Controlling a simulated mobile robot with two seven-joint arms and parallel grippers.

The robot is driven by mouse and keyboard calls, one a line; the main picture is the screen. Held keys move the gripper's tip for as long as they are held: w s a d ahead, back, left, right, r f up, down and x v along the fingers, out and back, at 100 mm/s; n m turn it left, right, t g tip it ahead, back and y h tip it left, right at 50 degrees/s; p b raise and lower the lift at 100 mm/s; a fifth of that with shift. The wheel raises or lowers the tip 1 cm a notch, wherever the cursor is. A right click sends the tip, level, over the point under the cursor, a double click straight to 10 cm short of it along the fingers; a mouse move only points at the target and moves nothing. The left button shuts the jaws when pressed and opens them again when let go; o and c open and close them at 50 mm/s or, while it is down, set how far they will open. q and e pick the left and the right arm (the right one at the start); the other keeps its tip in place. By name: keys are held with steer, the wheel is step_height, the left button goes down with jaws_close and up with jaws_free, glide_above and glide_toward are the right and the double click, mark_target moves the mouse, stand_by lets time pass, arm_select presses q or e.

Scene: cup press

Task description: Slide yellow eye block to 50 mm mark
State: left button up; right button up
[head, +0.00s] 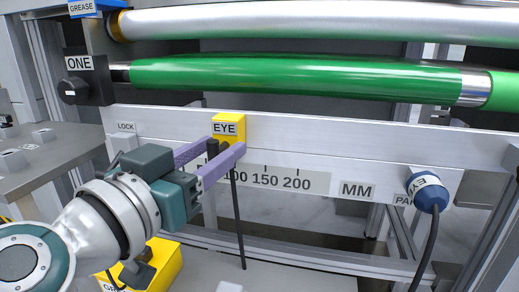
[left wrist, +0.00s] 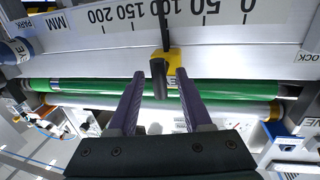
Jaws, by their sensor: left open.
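The yellow eye block (head: 235,118), labelled EYE, sits on the top edge of the pale rail (head: 310,150) in the head view, with a black sensor and cable hanging from it. It stands above the scale (head: 310,184), near the 100 label; the exact reading is unclear. The 50 label is hidden by my gripper there but shows in the left wrist view (left wrist: 212,18). My left gripper (head: 227,144) is open, its purple fingers either side of the black sensor (left wrist: 159,78) at the block's front. Contact cannot be told. My right gripper is not in view.
A green roller (head: 290,77) and a silver roller (head: 310,22) run behind and above the rail. A blue round EYE knob (head: 428,192) with a cable hangs at the rail's right, near PARK. A LOCK label (head: 126,127) is at the left. A yellow box (head: 160,262) stands below.

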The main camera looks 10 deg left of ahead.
arm_select(q)
jaws_close()
stand_by(1.3)
